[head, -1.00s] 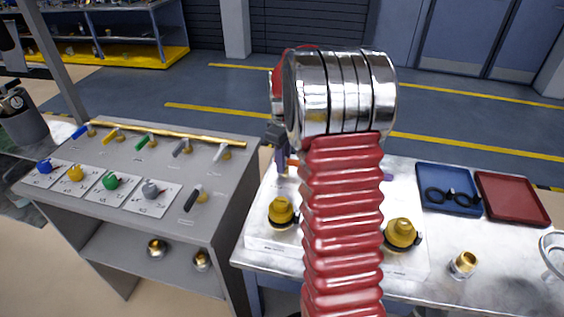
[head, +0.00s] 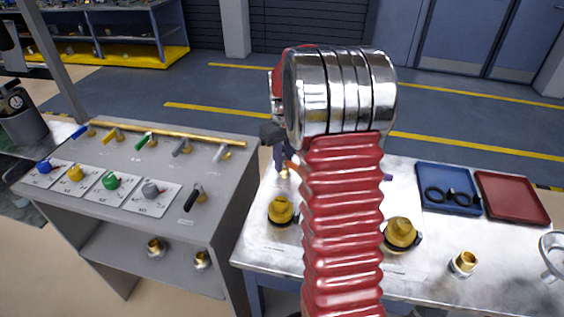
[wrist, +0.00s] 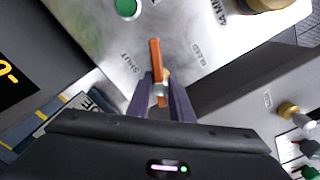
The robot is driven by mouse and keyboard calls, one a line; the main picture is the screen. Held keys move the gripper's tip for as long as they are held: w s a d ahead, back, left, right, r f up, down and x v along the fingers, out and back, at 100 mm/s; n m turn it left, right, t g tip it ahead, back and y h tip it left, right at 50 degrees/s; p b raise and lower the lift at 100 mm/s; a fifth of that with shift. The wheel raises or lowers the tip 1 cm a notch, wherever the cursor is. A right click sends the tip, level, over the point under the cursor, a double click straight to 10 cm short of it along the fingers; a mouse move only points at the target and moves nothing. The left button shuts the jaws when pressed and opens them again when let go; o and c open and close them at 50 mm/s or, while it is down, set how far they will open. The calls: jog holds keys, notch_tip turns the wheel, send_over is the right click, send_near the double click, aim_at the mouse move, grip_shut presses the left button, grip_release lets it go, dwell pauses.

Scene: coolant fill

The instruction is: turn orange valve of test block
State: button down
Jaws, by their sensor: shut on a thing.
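The orange valve (wrist: 155,58) shows in the wrist view as a bar handle standing out from the pale metal face of the test block (wrist: 195,30). The words SHUT and BLEED are printed on either side of the handle. My gripper (wrist: 161,92) is shut on the orange handle, with its dark purple fingers on both sides of it. In the head view, a small orange piece of the handle shows beside my gripper (head: 281,158). My red and chrome arm hides most of the block there.
Two brass-yellow caps (head: 281,210) (head: 400,233) flank my arm. A blue tray (head: 428,203) with black rings, a red tray (head: 512,200) and a brass fitting (head: 463,263) lie to the right. A grey bench (head: 90,212) with coloured valves stands left.

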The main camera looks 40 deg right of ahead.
aim_at(284, 158)
jog(key=m, duration=0.6)
jog(key=shift+m, duration=0.3)
jog(key=m, duration=0.5)
jog(key=shift+m, duration=0.3)
jog(key=c, duration=1.6)
grip_release()
notch_tip(284, 158, up, 14)
jog(key=shift+f, duration=0.1)
